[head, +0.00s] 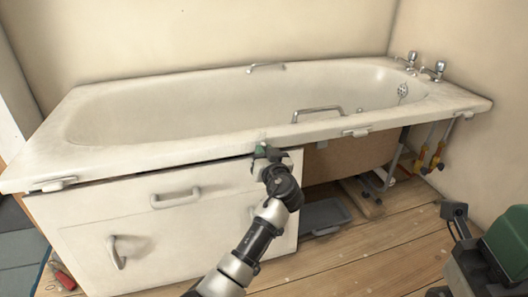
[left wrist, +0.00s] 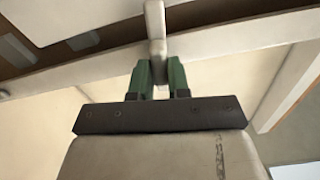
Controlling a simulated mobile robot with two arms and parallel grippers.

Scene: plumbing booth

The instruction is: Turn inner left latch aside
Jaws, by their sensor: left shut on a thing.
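The inner left latch is a pale tab under the front rim of the bath, shown in the left wrist view (left wrist: 155,28). In the head view it is mostly hidden by my left gripper (head: 262,151). In the left wrist view my left gripper (left wrist: 158,78) has its two green fingers on either side of the tab's lower end, shut on it. The tab hangs down from the rim, close to upright in that view. The white front panel (head: 75,235) with its handles stands under the rim. My right gripper is not seen.
Other latches sit along the rim at the far left (head: 53,184), right of my gripper (head: 356,132) and far right (head: 466,115). Right of the panel the underside is open, with a grey tray (head: 325,215) on the wooden floor. Dark and green equipment (head: 505,245) is at lower right.

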